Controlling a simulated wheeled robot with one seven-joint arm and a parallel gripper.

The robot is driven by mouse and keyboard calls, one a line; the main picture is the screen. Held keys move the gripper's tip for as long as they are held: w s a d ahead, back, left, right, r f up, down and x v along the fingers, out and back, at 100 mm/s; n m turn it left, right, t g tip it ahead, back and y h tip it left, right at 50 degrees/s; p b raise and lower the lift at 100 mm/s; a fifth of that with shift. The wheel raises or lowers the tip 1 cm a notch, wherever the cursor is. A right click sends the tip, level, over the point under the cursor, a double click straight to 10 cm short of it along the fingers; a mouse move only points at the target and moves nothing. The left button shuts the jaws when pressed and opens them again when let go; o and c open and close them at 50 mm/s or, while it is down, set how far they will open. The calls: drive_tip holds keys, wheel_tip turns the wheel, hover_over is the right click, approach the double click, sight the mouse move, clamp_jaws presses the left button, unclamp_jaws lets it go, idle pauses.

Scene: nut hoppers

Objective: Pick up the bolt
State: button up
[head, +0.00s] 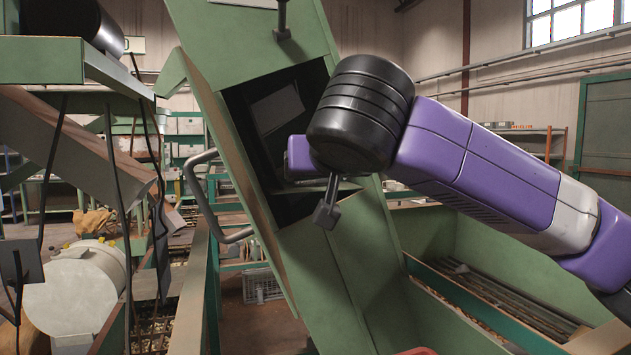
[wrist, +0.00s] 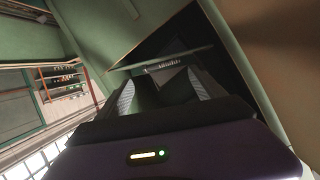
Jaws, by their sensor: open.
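I cannot make out the bolt in either view. My gripper (wrist: 165,88) shows at the middle of the wrist view, with its two grey-sided fingers apart and nothing visible held between them. It points at the dark opening (wrist: 178,45) in a green machine. In the head view, the same kind of opening (head: 262,120) sits in the tilted green chute (head: 215,75), with a grey plate inside. My black and purple wrist is in front of that opening and hides part of it. The fingers are hidden there.
A small dark lever with a square block (head: 327,212) stands just below my wrist. A bent metal handle (head: 205,205) juts from the chute's left side. Green bins (head: 490,255) with long rods lie at the lower right.

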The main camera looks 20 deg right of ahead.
sight(315, 189)
drive_tip(key=p+x, duration=0.1)
drive_tip(key=x, duration=0.4)
drive_tip(key=shift+w+r, duration=0.1)
drive_tip(key=shift+w, duration=0.05)
drive_tip(key=c, duration=1.1)
drive_tip(key=shift+a+r, duration=0.1)
drive_tip(key=shift+r, duration=0.05)
drive_tip(key=shift+c, duration=0.2)
